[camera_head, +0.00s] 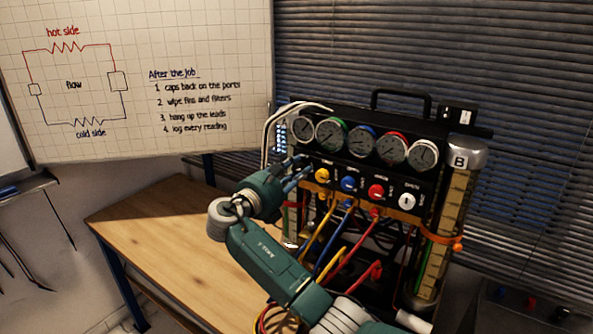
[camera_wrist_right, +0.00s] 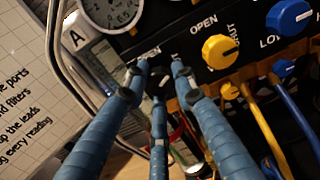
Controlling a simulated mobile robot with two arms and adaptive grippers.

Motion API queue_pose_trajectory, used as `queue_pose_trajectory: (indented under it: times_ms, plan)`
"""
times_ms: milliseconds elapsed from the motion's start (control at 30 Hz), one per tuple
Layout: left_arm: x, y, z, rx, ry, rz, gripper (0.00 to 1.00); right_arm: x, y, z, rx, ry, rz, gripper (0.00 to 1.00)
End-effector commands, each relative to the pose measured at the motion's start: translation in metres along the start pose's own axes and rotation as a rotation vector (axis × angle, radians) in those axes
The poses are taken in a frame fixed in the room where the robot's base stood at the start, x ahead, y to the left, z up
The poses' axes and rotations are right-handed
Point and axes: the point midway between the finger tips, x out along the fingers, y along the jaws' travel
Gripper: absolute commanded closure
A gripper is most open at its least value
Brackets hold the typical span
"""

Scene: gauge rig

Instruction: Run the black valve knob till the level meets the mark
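My right gripper (camera_head: 297,170) has slim blue fingers and reaches the left end of the rig's knob row. In the right wrist view the fingertips (camera_wrist_right: 159,70) come close together against the black panel. Something dark lies between them, probably the black valve knob, but the fingers hide most of it and I cannot tell whether they touch it. Sight tube A (camera_wrist_right: 78,38) is partly hidden behind the fingers. Sight tube B (camera_head: 443,215) stands upright at the rig's right end, with a pale scale and an orange band (camera_head: 440,238). I cannot read the liquid level in either. My left gripper is out of view.
The yellow knob (camera_wrist_right: 219,51) and blue knob (camera_wrist_right: 290,17) sit right of the fingers; red (camera_head: 376,191) and white (camera_head: 407,202) knobs follow. Several gauges line the panel above. Coloured hoses hang below. The wooden bench (camera_head: 150,228) is clear at left.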

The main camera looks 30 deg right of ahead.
Motion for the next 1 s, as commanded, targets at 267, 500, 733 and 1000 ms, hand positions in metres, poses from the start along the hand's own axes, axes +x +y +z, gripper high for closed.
queue_pose_trajectory:
  times_ms: [267, 500, 733, 1000]
  plan:
    - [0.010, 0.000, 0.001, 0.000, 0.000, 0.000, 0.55, -0.001, 0.000, -0.004, 0.193, 0.003, 0.000, 1.00]
    - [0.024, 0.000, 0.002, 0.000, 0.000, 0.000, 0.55, -0.001, 0.000, -0.003, 0.446, 0.003, 0.000, 1.00]
    - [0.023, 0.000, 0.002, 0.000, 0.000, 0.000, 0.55, -0.001, 0.000, -0.001, 0.471, 0.003, -0.001, 1.00]
    - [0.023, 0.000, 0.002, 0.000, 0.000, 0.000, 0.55, -0.001, 0.000, -0.001, 0.469, 0.003, -0.001, 0.55]
